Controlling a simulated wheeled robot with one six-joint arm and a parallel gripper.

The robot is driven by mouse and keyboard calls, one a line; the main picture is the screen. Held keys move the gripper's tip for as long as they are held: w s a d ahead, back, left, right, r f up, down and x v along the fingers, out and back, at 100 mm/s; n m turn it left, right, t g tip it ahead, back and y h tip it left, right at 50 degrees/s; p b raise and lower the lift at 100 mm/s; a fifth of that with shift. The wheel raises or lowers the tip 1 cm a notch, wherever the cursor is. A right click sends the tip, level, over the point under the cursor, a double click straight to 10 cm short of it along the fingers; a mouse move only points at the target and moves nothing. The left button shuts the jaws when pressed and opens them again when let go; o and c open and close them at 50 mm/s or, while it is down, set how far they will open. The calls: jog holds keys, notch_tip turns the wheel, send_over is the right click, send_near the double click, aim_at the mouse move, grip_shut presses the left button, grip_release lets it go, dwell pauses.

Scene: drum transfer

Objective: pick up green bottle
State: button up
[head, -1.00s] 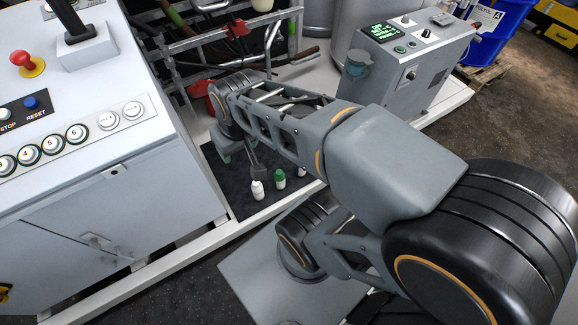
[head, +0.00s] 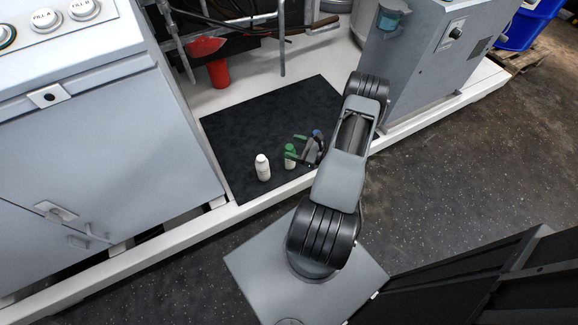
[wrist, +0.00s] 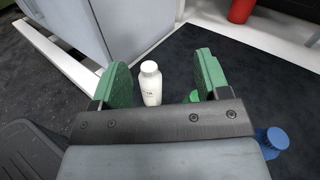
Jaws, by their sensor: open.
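The green bottle (head: 290,152) stands upright on the black mat, with a green cap and a pale body. In the wrist view only a bit of its green top (wrist: 194,97) shows, near the right finger; the gripper's bar hides the rest. My gripper (head: 300,147) is open, with green finger pads, close beside the green bottle in the head view. In the wrist view the fingers (wrist: 163,60) are spread apart with nothing gripped. I cannot tell whether they touch the bottle.
A white bottle (head: 263,168) stands left of the green one. A blue-capped bottle (head: 317,134) is partly hidden behind my gripper. The black mat (head: 255,125) is clear toward the back. A grey cabinet (head: 95,140) stands left; a red container (head: 218,72) stands behind.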

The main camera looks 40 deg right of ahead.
aim_at(292, 151)
jog(key=s+d+f+m+t+h+b, duration=0.1)
jog(key=s+d+f+m+h, duration=0.1)
jog(key=f+m+h, duration=0.3)
jog(key=s+d+f+m+t+h+b, duration=0.2)
jog(key=s+f, duration=0.1)
jog(key=f, duration=0.4)
jog(key=shift+h, duration=0.5)
jog(key=w, duration=0.4)
jog(key=w+f+b, duration=0.1)
jog(key=w, duration=0.2)
jog(key=shift+d+f, duration=0.1)
jog(key=shift+w+a+b, duration=0.15)
jog(key=shift+w+b, duration=0.35)
jog(key=shift+w, duration=1.1)
jog(key=shift+w+a+b, duration=0.1)
jog(key=shift+w+b, duration=0.35)
jog(key=shift+w, duration=1.15)
jog(key=shift+c, duration=0.3)
grip_shut()
